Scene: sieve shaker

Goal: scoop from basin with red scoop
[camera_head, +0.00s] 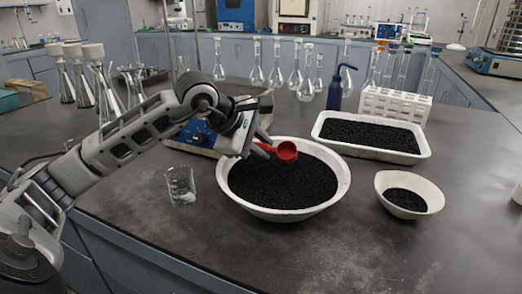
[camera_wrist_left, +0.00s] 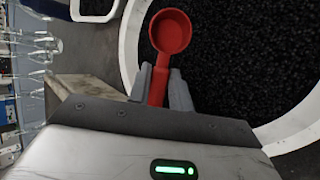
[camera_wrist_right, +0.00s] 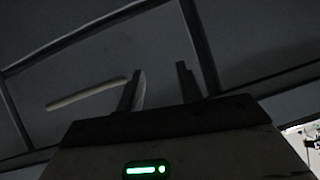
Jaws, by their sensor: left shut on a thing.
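My left gripper (camera_head: 258,148) is shut on the handle of the red scoop (camera_head: 287,151). It holds the scoop above the back left part of the white basin (camera_head: 343,187), which is filled with black grains. In the left wrist view the red scoop (camera_wrist_left: 171,32) stands out between the two fingers (camera_wrist_left: 158,85), with its cup looking empty and the black grains beyond it. My right gripper (camera_wrist_right: 160,85) shows only in the right wrist view. Its fingers stand apart with nothing between them, facing dark cabinet fronts.
A white tray of black grains (camera_head: 425,152) stands behind right of the basin, and a small white bowl (camera_head: 432,193) stands to the right. A glass beaker (camera_head: 181,186) is on the left. Flasks and a blue wash bottle (camera_head: 335,95) stand behind. The front of the bench is clear.

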